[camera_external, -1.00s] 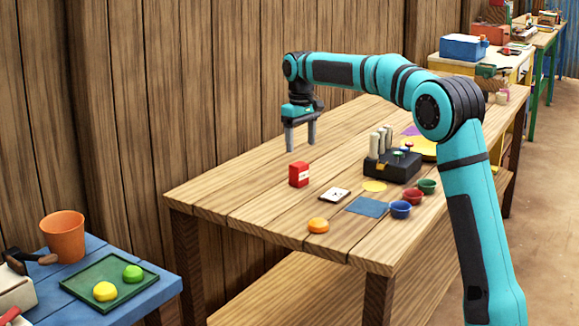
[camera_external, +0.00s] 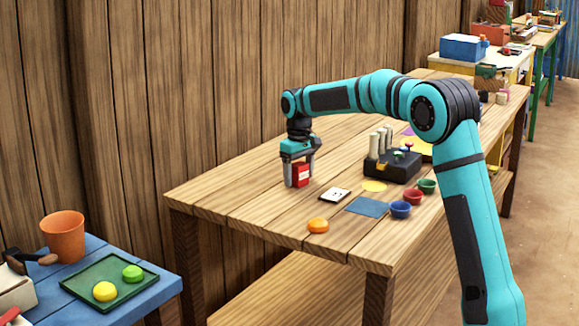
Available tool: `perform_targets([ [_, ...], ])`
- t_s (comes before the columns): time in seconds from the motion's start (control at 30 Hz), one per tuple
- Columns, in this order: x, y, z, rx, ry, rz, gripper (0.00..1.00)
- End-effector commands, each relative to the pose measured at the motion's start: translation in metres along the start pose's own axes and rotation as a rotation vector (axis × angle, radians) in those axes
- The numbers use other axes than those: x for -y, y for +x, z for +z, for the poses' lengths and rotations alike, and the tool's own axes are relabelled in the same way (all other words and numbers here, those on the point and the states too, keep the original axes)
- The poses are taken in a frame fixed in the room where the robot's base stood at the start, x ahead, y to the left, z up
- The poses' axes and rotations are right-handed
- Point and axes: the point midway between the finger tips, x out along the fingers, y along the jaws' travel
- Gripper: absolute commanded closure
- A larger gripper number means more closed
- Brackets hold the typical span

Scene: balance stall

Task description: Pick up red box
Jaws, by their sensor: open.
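The red box (camera_external: 301,174) is a small upright block on the wooden table (camera_external: 240,205), towards its back left part. My gripper (camera_external: 299,180) points down over it, with one finger on each side of the box. The fingers are open and reach low, close to the table top. From this view I cannot tell whether either finger touches the box. The top of the box is partly hidden by the gripper.
Right of the box lie a white card (camera_external: 335,195), an orange disc (camera_external: 318,226) and a blue square (camera_external: 367,207).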

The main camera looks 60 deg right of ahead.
Motion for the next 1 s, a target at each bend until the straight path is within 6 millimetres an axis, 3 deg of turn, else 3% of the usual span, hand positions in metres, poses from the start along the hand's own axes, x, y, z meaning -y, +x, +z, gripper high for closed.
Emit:
perform_targets([
  [0.17,0.0,0.0,0.0,-0.001,0.0,0.0,0.29],
  [0.4,0.0,0.0,0.0,0.0,0.0,0.0,0.76],
  [0.43,0.0,0.0,0.0,0.0,0.0,0.0,0.79],
  [0.77,0.0,-0.007,-0.001,-0.002,0.0,0.001,0.79],
  [1.0,0.0,-0.045,-0.001,-0.002,0.0,0.0,0.79],
])
